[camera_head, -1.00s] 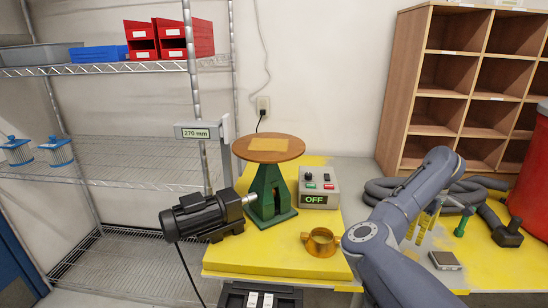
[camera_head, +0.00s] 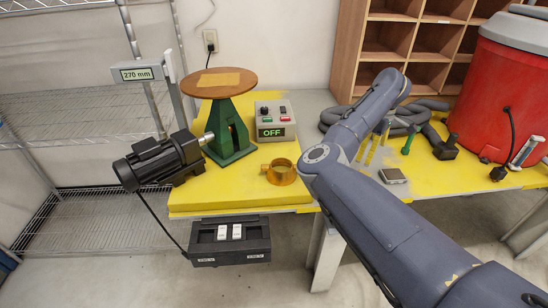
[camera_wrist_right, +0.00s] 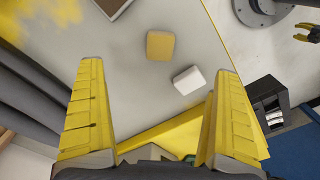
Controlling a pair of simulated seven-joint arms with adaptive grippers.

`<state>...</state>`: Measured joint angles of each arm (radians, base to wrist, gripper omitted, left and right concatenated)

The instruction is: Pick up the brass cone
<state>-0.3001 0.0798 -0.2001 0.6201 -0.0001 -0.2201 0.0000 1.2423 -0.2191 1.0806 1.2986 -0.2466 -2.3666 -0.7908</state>
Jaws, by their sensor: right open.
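I cannot make out a clear cone shape in either view. A brass-coloured round collar (camera_head: 280,172) with a short side stub sits on the yellow-painted table (camera_head: 220,195), left of my right arm's elbow. My right gripper (camera_head: 376,142) points down over the table's right part, in front of the grey hose. In the right wrist view its yellow fingers (camera_wrist_right: 160,115) are wide apart with nothing between them. Beyond the fingertips lie a tan rounded block (camera_wrist_right: 160,45) and a white block (camera_wrist_right: 188,80); my arm hides both in the head view. My left gripper does not show.
A green stand (camera_head: 228,135) with a round wooden top, a black motor (camera_head: 158,163) and a control box (camera_head: 275,121) reading OFF fill the left. A small square device (camera_head: 393,176), green bolt (camera_head: 410,139), hose (camera_head: 340,118) and red drum (camera_head: 500,95) are right.

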